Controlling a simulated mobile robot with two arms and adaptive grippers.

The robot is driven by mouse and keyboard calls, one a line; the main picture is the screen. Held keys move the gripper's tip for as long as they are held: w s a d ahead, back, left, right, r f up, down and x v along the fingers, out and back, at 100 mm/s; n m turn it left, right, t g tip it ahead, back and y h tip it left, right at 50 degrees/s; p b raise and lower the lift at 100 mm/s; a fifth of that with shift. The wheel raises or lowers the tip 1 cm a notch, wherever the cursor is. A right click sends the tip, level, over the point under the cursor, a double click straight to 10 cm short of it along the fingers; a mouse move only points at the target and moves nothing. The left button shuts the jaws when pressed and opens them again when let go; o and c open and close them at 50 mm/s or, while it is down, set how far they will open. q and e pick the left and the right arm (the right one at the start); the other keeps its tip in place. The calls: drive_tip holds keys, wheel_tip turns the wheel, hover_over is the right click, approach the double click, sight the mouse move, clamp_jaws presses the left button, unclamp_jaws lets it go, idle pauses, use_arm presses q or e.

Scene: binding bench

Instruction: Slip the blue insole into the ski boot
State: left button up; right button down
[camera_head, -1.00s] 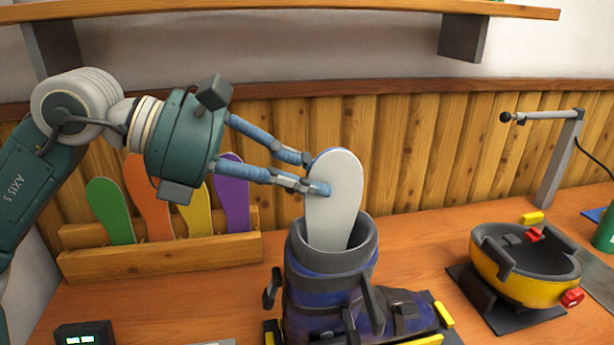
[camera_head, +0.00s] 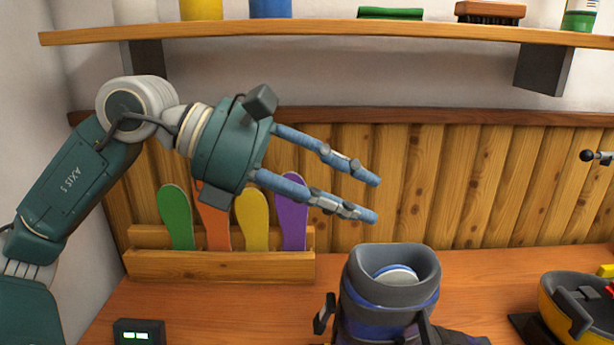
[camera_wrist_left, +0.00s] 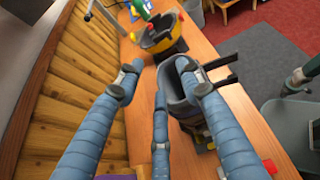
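The blue ski boot (camera_head: 390,299) stands upright on the bench with its grey cuff open at the top. The insole (camera_head: 397,273) is inside the boot; only its rounded white top end with a blue edge shows within the cuff, and the rest is hidden. My left gripper (camera_head: 372,198) is open and empty, its fingers apart above the boot and clear of the insole. In the left wrist view the boot (camera_wrist_left: 180,96) shows between and behind the spread fingers. My right gripper is not in view.
A wooden rack (camera_head: 220,267) holds green, orange, yellow and purple insoles at the back left. A yellow and grey bowl-shaped fixture (camera_head: 562,312) stands right of the boot. A shelf (camera_head: 330,33) hangs above the arm. A small display box (camera_head: 139,331) sits front left.

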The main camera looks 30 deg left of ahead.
use_arm(q)
drive_tip(key=v, duration=0.8)
drive_tip(key=shift+s+a, duration=0.2)
drive_tip(key=shift+r, duration=0.1)
idle(0.6)
